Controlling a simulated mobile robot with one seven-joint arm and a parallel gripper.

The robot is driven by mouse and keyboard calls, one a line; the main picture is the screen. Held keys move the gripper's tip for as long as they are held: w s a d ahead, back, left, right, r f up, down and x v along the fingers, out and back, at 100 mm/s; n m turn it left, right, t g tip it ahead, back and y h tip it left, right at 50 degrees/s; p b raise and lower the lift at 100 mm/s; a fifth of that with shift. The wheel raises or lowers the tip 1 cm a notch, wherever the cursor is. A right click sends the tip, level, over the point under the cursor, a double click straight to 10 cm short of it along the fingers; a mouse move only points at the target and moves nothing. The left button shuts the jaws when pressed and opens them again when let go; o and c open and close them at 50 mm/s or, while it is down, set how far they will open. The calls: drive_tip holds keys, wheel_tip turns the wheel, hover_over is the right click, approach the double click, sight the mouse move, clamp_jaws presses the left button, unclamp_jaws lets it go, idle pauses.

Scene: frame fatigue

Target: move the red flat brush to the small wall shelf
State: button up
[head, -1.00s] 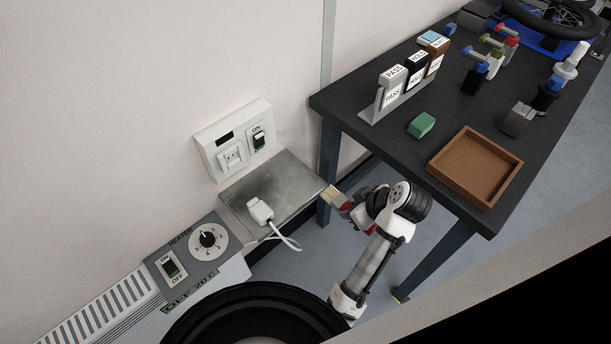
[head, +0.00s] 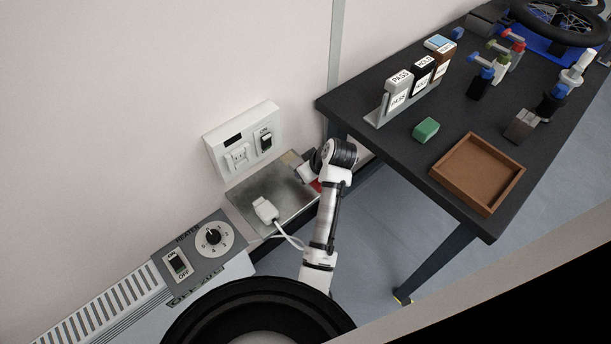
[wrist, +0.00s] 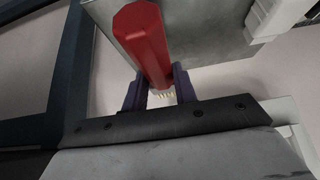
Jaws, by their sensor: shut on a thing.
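The red flat brush has a red handle, large in the wrist view (wrist: 146,42). In the head view my wrist and arm hide most of the brush and the fingers. The small wall shelf (head: 245,197) is a grey metal plate below the socket panel. The brush overlaps its right end; I cannot tell whether they touch.
A white plug (head: 265,209) with a cable lies on the shelf's left-front part. The socket panel (head: 242,143) is on the wall just above. A heater (head: 190,255) stands at lower left. The dark table (head: 385,145) with a brown tray (head: 478,205) is at right.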

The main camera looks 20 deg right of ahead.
wheel_tip(320, 180, down, 4)
drive_tip(key=shift+r+p, duration=0.1)
drive_tip(key=shift+p, duration=0.4)
drive_tip(key=shift+w+f+p, duration=0.1)
drive_tip(key=shift+f+p, duration=0.1)
drive_tip(key=shift+p, duration=0.1)
drive_tip(key=shift+f, duration=0.2)
drive_tip(key=shift+f, duration=0.1)
drive_tip(key=o, duration=1)
drive_tip(key=shift+r, duration=0.2)
drive_tip(key=b+v, duration=0.1)
drive_tip(key=v, duration=1)
drive_tip(key=shift+d+r+b, duration=0.1)
drive_tip(key=shift+r+b, duration=0.2)
drive_tip(key=shift+r, duration=0.05)
